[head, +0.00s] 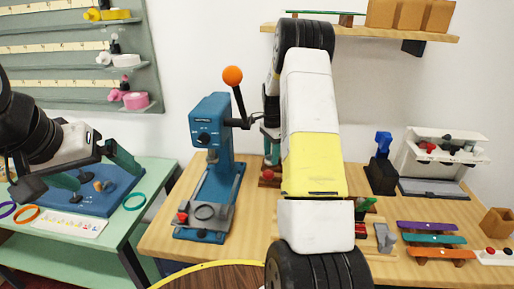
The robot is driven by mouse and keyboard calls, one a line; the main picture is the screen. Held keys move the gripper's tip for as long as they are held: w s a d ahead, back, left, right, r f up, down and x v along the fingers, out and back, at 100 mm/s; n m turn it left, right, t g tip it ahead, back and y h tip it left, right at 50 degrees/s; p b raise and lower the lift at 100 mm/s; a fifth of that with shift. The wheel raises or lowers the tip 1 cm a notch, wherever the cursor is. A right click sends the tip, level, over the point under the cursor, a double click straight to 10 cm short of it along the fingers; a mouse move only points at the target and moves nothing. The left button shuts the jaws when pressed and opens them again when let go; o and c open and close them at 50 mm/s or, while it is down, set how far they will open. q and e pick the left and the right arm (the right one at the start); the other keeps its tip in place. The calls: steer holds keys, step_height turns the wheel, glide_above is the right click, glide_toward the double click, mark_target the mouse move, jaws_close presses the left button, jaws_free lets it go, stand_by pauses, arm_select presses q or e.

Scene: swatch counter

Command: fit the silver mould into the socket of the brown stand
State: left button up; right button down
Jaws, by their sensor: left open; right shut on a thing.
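My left gripper (90,172) is open and empty, its two fingers spread above the blue board on the green table at the left. My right arm rises through the middle of the view and hides most of my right gripper (271,150); only a narrow strip shows at the arm's left edge. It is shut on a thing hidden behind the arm. Just below that strip, part of a reddish-brown piece (267,178) with a red knob shows on the wooden counter; I cannot tell whether it is the brown stand. I cannot make out the silver mould or the socket.
A blue press (211,150) with an orange-knobbed lever stands left of my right arm. Right of the arm are a dark block with a blue top (382,170), a white rack (441,160) and coloured strips (428,239). A round, yellow-rimmed top (205,268) is at the front.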

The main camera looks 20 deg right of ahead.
steer(key=shift+f, duration=0.1)
steer(key=c, duration=0.7)
jaws_free()
step_height(320, 180, up, 8)
steer(key=shift+f, duration=0.1)
steer(key=shift+s, duration=0.15)
